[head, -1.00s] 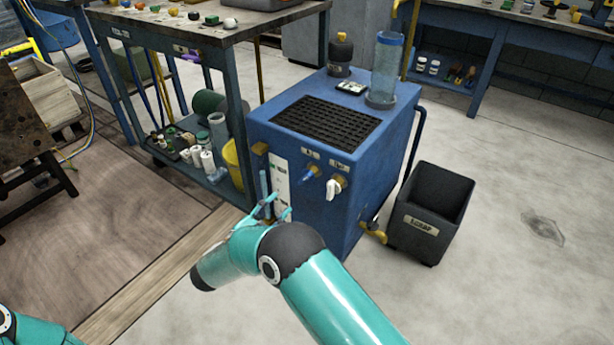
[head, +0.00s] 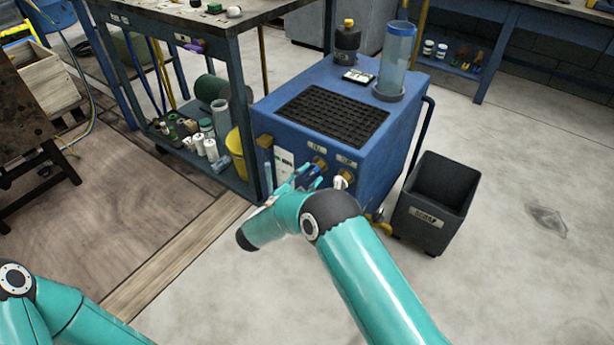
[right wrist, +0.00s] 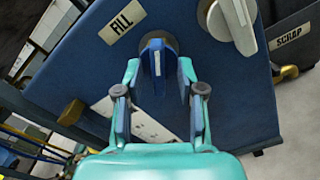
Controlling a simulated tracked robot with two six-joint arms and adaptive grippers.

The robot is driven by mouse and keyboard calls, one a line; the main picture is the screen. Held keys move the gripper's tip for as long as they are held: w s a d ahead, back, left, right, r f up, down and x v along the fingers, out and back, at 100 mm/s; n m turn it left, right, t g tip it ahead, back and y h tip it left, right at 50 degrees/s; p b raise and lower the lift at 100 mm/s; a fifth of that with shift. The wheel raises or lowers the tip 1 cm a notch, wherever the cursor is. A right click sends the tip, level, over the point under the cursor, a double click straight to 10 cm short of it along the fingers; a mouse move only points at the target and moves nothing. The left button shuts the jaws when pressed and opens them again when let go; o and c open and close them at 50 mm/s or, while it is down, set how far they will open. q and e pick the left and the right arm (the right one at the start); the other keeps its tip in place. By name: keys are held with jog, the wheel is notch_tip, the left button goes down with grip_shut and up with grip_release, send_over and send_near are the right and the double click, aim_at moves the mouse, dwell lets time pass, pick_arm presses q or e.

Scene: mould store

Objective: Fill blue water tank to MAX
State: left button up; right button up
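The blue water tank (head: 390,150) stands in the middle of the head view. Its front has a pale level strip (head: 284,167) and, under the FILL label (right wrist: 122,22), a blue valve handle (right wrist: 156,57). A white handle (head: 341,183) sits to the right; it also shows in the right wrist view (right wrist: 240,25). My right gripper (head: 310,176) is at the tank's front. In the right wrist view its open fingers (right wrist: 158,76) stand either side of the blue handle, with visible gaps. The water level is too small to read. My left gripper is out of view.
A black scrap bin (head: 432,200) stands right of the tank. A clear cylinder (head: 396,60) and a dark bottle (head: 347,42) stand on top. A workbench (head: 215,22) with a loaded lower shelf is close on the left. The floor in front is clear.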

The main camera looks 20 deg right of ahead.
grip_shut()
jog(key=shift+a, duration=0.15)
jog(key=shift+n, duration=0.3)
jog(key=shift+d+f+n+b, duration=0.1)
jog(key=shift+n+b, duration=0.1)
jog(key=shift+n, duration=0.35)
jog(key=shift+d+n+b, duration=0.1)
jog(key=shift+n+b, duration=0.05)
jog(key=shift+n, duration=0.4)
jog(key=shift+s+d+n, duration=0.1)
jog(key=shift+d+n, duration=0.05)
jog(key=shift+n, duration=1.85)
jog(key=shift+o, duration=0.3)
grip_release()
